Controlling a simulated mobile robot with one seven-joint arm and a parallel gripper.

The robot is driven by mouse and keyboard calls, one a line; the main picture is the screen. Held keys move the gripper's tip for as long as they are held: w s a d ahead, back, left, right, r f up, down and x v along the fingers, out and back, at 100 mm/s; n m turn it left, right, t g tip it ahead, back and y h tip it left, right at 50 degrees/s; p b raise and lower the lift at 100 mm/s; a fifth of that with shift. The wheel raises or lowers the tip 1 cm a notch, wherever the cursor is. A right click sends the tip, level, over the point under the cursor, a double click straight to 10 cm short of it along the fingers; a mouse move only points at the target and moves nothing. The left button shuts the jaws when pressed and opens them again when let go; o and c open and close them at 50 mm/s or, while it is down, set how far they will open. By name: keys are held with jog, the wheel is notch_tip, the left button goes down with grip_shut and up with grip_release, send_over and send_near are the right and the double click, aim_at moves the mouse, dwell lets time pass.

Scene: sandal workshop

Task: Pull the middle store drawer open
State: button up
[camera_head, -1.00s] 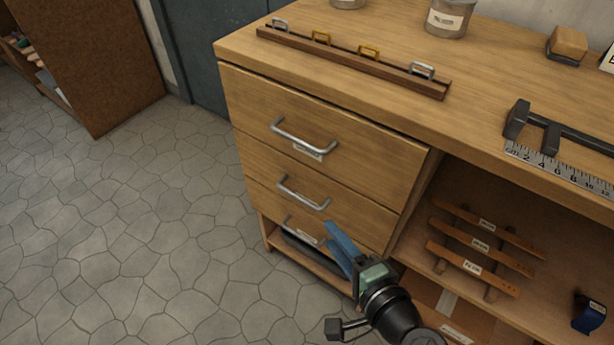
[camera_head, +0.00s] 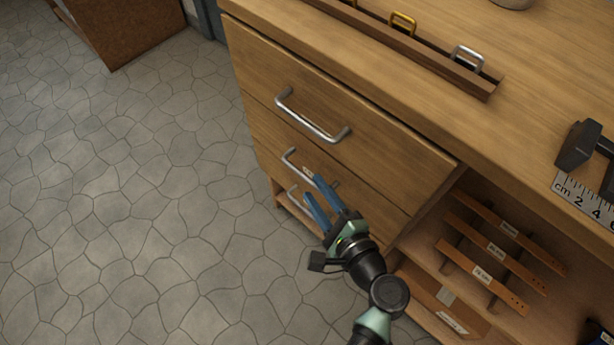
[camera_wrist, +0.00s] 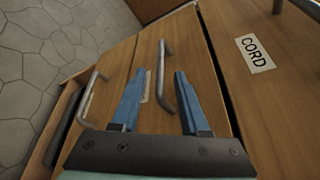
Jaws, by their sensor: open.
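The wooden cabinet has three stacked drawers with metal bar handles. The middle store drawer (camera_head: 365,205) looks shut, its front level with the others. Its silver handle (camera_head: 290,156) is partly covered by my gripper (camera_head: 314,188) in the head view. In the wrist view the middle handle (camera_wrist: 165,62) runs between the two blue fingers of my gripper (camera_wrist: 162,75), closer to the right finger. The fingers are open and apart, with nothing clamped. I cannot tell how deep the handle sits between them. A white label behind the handle is partly hidden.
The top drawer (camera_head: 360,150), labelled CORD in the wrist view, sits above with its own handle (camera_head: 312,117). The bottom handle (camera_wrist: 90,98) is close on the left in the wrist view. Open shelves holding strips (camera_head: 490,278) lie to the right. The stone floor (camera_head: 140,200) is clear.

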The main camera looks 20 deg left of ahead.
aim_at(311, 185)
jog(key=x, duration=0.5)
jog(key=shift+d+b, duration=0.1)
jog(key=shift+b, duration=0.3)
grip_shut()
dwell(1.0)
